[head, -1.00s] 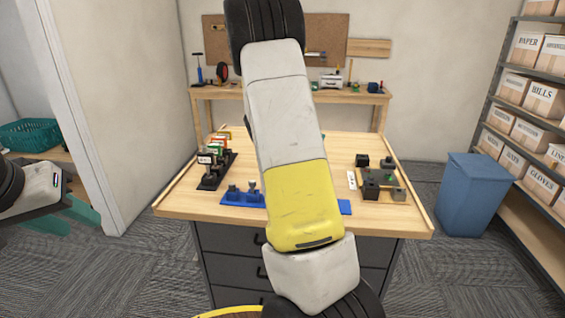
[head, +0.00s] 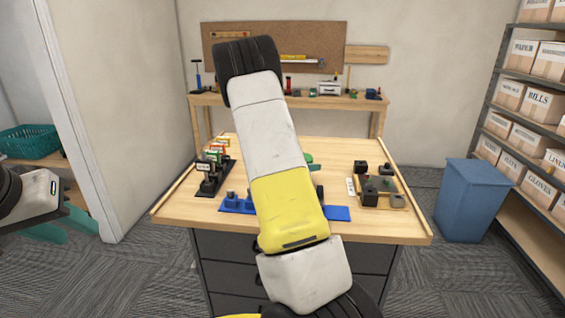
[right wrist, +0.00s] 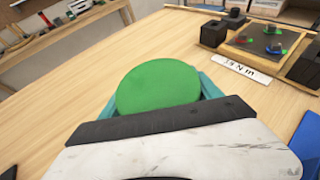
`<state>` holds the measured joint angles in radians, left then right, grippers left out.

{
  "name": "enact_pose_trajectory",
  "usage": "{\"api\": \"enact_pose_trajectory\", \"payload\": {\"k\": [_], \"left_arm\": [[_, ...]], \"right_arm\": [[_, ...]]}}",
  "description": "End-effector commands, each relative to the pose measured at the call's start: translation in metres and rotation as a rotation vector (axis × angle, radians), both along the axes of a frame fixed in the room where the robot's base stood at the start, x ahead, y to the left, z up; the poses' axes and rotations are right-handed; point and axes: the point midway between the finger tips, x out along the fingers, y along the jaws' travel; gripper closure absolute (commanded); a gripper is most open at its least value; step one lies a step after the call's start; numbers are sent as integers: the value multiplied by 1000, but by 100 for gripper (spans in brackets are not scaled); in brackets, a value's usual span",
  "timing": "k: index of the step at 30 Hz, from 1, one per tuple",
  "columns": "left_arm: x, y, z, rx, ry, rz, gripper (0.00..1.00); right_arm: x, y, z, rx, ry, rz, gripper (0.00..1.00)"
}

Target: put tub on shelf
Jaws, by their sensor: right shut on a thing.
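A tub with a round green lid (right wrist: 158,88) sits between the teal fingers of my right gripper (right wrist: 205,88) in the right wrist view. The gripper is shut on it, close above the workbench top. A grey shelf rack (head: 490,112) stands at the right, with a bare low wooden board.
A blue bin (head: 466,205) stands before the shelf rack. Labelled cartons (head: 541,101) fill its upper levels. A teal basket (head: 28,141) is left.

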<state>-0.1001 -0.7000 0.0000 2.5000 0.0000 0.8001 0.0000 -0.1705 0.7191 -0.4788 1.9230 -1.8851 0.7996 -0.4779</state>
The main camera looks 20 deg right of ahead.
Motion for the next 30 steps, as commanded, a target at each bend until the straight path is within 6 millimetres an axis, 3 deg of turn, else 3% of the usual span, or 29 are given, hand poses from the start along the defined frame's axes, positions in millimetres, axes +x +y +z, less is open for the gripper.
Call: {"api": "enact_pose_trajectory", "payload": {"k": [2,3,5,17,30], "left_arm": [[0,0,0,0,0,0,64],[0,0,0,0,0,0,64],[0,0,0,0,0,0,64],[0,0,0,0,0,0,64],[0,0,0,0,0,0,64]], "right_arm": [[0,0,-2,-2,-1,0,97],[0,0,-2,0,0,0,19],[0,0,-2,0,0,0,7],[0,1,2,0,-1,0,5],[-32,72,34,3,-1,2,5]]}}
